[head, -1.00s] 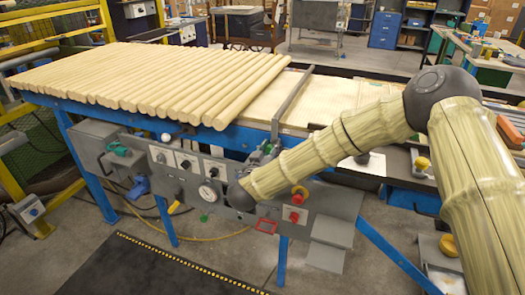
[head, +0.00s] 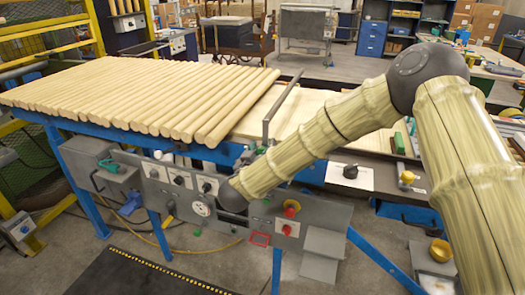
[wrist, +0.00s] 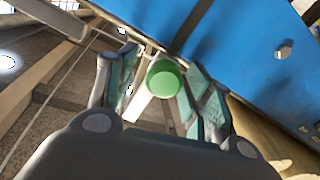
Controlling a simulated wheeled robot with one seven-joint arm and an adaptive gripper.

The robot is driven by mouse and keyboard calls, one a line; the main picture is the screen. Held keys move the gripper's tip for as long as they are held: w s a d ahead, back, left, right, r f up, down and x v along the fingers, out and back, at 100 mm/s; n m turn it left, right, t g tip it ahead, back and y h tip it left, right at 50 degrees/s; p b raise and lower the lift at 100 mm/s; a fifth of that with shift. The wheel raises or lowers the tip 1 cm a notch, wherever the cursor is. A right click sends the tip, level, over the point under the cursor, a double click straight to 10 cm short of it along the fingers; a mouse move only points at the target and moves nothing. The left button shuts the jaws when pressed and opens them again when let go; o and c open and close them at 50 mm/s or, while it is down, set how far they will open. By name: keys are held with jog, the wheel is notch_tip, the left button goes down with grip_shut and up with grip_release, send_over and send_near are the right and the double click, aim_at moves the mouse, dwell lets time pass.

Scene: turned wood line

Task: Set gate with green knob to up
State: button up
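A round green knob (wrist: 164,79) on a pale lever (wrist: 146,104) shows in the wrist view, beside a blue beam. My gripper (wrist: 160,85) is open, with one teal-padded finger on each side of the knob. The knob's right edge is close to the right finger; I cannot tell whether they touch. In the head view my arm hides the gripper and most of what is around it. A grey bar (head: 284,104) stands across the line at the end of the dowels; I cannot tell whether it belongs to the knob's gate.
Pale dowels (head: 140,95) lie side by side on the blue-framed table. A grey control panel (head: 330,213) with a gauge (head: 201,208), dials and a red button (head: 286,230) hangs below its front edge. A dark mat (head: 140,272) lies on the floor in front.

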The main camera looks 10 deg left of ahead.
jog(key=shift+f, duration=0.15)
jog(key=shift+s, duration=0.1)
jog(key=s+a, duration=0.1)
jog(key=s, duration=1)
jog(key=shift+s+a, duration=0.15)
jog(key=shift+s, duration=0.15)
jog(key=s+d+f+g+y, duration=0.1)
jog(key=s+d+f+g, duration=0.2)
jog(key=d+f, duration=0.5)
jog(key=s+d+f+n+g+y, duration=0.1)
jog(key=s+d+f+g, duration=0.2)
jog(key=f, duration=0.9)
jog(key=s+d+f+g+y, duration=0.2)
jog(key=s+d+f, duration=0.1)
jog(key=d+f, duration=0.55)
jog(key=s+d+f+m+g, duration=0.1)
jog(key=s+d+f+g, duration=0.2)
jog(key=s+d, duration=0.4)
jog(key=s+d+f+m+g+h, duration=0.1)
jog(key=s+d+f+g, duration=0.2)
jog(key=s, duration=0.9)
jog(key=s+d+f+m+g, duration=0.1)
jog(key=s+d+f+g, duration=0.2)
jog(key=s+d+f, duration=0.4)
jog(key=s+d, duration=0.3)
jog(key=shift+s+d+g+h, duration=0.35)
jog(key=shift+d+g+h, duration=0.05)
